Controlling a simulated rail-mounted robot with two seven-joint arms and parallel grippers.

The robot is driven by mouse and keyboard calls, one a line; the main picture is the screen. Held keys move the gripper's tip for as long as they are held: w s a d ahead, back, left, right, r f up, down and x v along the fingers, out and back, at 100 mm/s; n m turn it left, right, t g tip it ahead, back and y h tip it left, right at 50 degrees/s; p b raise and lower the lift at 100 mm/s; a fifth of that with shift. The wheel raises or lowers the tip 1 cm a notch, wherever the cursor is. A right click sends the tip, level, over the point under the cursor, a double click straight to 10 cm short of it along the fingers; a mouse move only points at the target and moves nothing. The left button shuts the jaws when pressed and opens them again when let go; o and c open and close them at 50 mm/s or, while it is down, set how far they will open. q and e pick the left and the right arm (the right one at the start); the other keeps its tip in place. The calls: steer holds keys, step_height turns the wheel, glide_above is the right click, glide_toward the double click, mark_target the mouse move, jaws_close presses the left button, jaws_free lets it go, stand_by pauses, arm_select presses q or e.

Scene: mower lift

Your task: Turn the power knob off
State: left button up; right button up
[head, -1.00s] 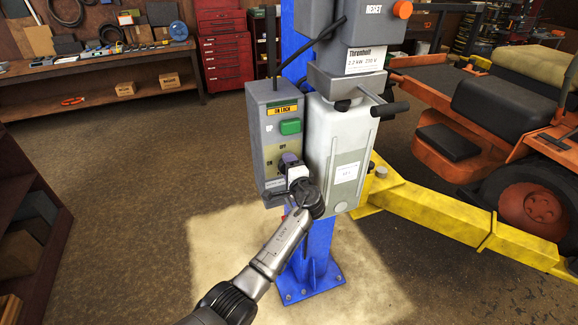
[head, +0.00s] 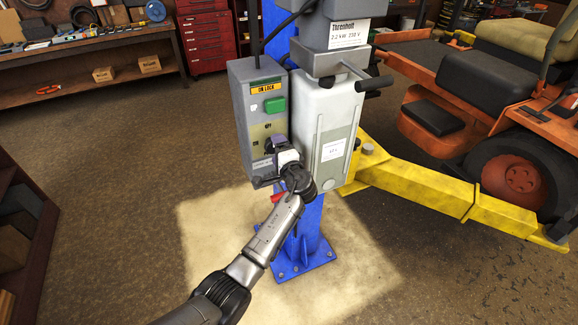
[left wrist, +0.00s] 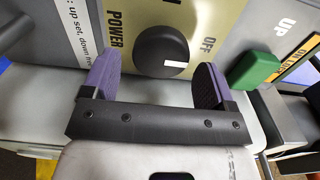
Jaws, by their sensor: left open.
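The power knob (left wrist: 162,53) is a round black dial with a white mark, on a beige plate lettered POWER and OFF. My left gripper (left wrist: 152,82) is open, with one purple finger pad on each side of the knob. Whether the pads touch it I cannot tell. In the head view my left gripper (head: 279,150) is at the lower part of the grey control box (head: 240,95) and hides the knob. My right gripper is not in view.
A green UP button (head: 274,105) sits above the knob. A white tank unit (head: 315,100) stands right beside the box on the blue post (head: 310,235). A yellow lift arm (head: 425,195) runs right toward the orange mower (head: 515,170). The floor at left is clear.

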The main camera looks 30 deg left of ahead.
arm_select(q)
steer(key=v, duration=1.1)
steer(key=shift+d+b, duration=0.2)
steer(key=shift+b, duration=0.2)
